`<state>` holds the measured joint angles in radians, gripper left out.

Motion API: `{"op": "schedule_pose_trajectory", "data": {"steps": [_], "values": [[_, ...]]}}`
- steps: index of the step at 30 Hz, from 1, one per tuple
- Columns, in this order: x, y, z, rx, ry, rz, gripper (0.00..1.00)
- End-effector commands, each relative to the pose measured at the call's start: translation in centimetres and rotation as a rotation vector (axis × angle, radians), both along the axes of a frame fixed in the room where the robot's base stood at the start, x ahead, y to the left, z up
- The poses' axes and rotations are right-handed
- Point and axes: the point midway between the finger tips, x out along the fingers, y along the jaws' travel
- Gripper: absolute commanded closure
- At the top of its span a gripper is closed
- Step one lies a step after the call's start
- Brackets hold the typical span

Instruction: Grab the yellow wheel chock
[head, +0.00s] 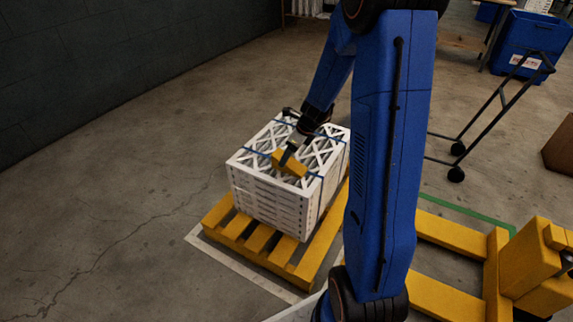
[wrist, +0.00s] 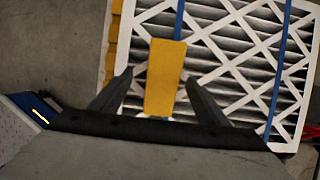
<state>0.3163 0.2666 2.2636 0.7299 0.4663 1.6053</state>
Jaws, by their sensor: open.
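The yellow wheel chock (head: 290,164) lies on top of a stack of boxed filters (head: 268,208) with white lattice faces. In the wrist view the chock (wrist: 164,78) sits between the two dark fingers of my gripper (wrist: 160,88), with a visible gap on each side. My gripper (head: 286,156) is open at the chock in the head view, one finger showing in front of it. The lower end of the chock is close to the gripper body in the wrist view. Whether the fingers reach down beside the chock or stay above it, I cannot tell.
Blue straps (wrist: 179,20) run over the filters. The stack stands on a yellow pallet (head: 238,240). A yellow pallet jack (head: 450,236) is at the right, a black-framed cart (head: 490,112) behind it, and a blue bin (head: 530,45) at the back right. Floor at left is clear.

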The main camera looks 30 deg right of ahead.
Motion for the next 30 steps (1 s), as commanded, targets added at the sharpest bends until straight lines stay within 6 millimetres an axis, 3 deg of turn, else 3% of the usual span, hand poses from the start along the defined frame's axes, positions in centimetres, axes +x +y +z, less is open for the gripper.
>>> {"op": "schedule_pose_trajectory", "data": {"steps": [15, 30], "values": [[1.9, 0.5, -4.6, 0.001, 0.002, 0.001, 0.31], [2.0, 0.5, -4.9, 0.000, 0.000, 0.001, 0.31]]}}
